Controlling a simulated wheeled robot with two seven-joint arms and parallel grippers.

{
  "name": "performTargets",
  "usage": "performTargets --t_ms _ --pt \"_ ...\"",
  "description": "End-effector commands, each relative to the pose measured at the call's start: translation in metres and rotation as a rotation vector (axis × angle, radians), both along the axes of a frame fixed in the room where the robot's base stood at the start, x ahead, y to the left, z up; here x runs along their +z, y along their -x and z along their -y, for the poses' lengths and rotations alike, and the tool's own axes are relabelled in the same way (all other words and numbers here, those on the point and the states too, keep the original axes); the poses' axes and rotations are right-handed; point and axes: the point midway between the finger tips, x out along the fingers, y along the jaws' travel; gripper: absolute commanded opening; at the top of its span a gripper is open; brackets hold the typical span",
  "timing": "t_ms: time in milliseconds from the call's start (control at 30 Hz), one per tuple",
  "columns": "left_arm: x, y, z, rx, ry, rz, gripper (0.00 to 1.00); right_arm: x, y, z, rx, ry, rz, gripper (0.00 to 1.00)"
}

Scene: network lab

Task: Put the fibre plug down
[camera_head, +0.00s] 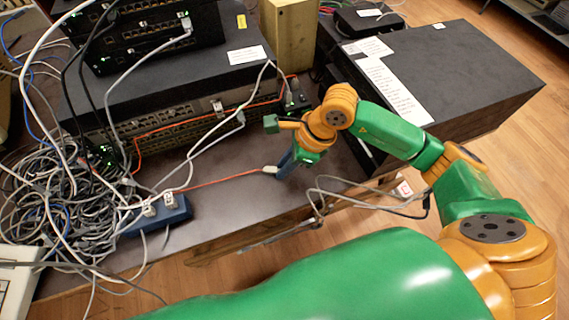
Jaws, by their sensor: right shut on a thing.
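The fibre plug (269,170) is a small pale piece at the end of a thin orange cable (215,182), near the middle of the camera_head view. My right gripper (281,166) is shut on it, just above the dark table (235,215) near its front edge. The wrist and fingers partly hide the plug. I cannot tell whether the plug touches the table. My left gripper is not in view.
A blue block (172,216) with pale plugs and a large cable tangle (60,185) lie to the left. Stacked switches (180,75) stand behind. A black case (470,75) is at right. Some table between the blue block and gripper is bare; grey cables hang over its front edge.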

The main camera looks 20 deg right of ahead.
Motion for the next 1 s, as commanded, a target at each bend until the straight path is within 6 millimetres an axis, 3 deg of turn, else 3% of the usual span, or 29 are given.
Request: performTargets --t_ms 200,233,333,800,933,1000 --pt "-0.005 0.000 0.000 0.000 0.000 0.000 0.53 -0.006 0.001 0.001 -0.001 0.003 -0.005 0.00" --pt "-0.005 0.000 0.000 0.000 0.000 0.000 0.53 -0.006 0.001 0.000 0.000 0.003 -0.006 0.23" --pt "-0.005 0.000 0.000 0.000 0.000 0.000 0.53 -0.007 0.002 0.001 0.001 0.004 -0.008 0.48" --pt "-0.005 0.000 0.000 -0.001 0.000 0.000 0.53 -0.009 0.005 0.000 0.004 0.006 -0.020 0.48" --pt "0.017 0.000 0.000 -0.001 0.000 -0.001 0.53 0.011 0.005 0.000 0.004 0.005 -0.020 0.48" --pt "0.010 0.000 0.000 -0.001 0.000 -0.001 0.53 0.021 0.004 0.007 0.000 0.006 -0.011 0.48"
